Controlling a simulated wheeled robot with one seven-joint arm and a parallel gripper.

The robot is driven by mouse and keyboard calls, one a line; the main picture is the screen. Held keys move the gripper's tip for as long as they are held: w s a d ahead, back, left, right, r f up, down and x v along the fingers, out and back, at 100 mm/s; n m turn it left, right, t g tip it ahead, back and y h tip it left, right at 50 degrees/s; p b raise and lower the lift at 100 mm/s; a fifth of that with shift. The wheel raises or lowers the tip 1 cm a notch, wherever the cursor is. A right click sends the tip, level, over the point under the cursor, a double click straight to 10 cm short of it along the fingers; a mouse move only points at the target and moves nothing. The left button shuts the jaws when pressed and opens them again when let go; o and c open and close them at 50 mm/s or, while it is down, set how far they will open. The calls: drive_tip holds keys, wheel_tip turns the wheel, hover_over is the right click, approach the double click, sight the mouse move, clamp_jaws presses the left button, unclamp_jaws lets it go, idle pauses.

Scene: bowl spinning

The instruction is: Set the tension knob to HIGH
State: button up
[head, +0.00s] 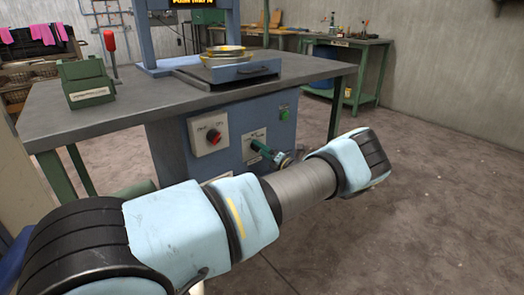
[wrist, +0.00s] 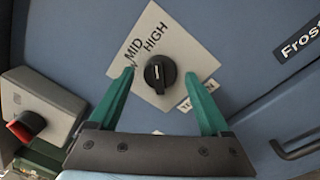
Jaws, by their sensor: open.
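The tension knob (wrist: 160,73) is round and black with a short white mark, on a pale plate (wrist: 190,50) on the blue cabinet front. MID and HIGH are printed above it in the wrist view; another label is partly covered by the left finger. The white mark stands nearly upright in the picture, roughly toward HIGH; its exact setting is hard to tell. My gripper (wrist: 159,76) is open, its green fingers on either side of the knob with visible gaps. In the head view my gripper (head: 258,148) is at the plate and hides the knob.
A grey box with a red knob (head: 214,137) is left of the plate; it also shows in the wrist view (wrist: 28,124). A green button (head: 284,115) is above right. A black handle (wrist: 297,148) is at the wrist view's right. The floor to the right is clear.

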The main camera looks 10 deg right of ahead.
drive_tip(key=v, duration=1)
drive_tip(key=shift+s, duration=0.35)
drive_tip(key=shift+d, duration=0.2)
drive_tip(key=shift+a, duration=0.1)
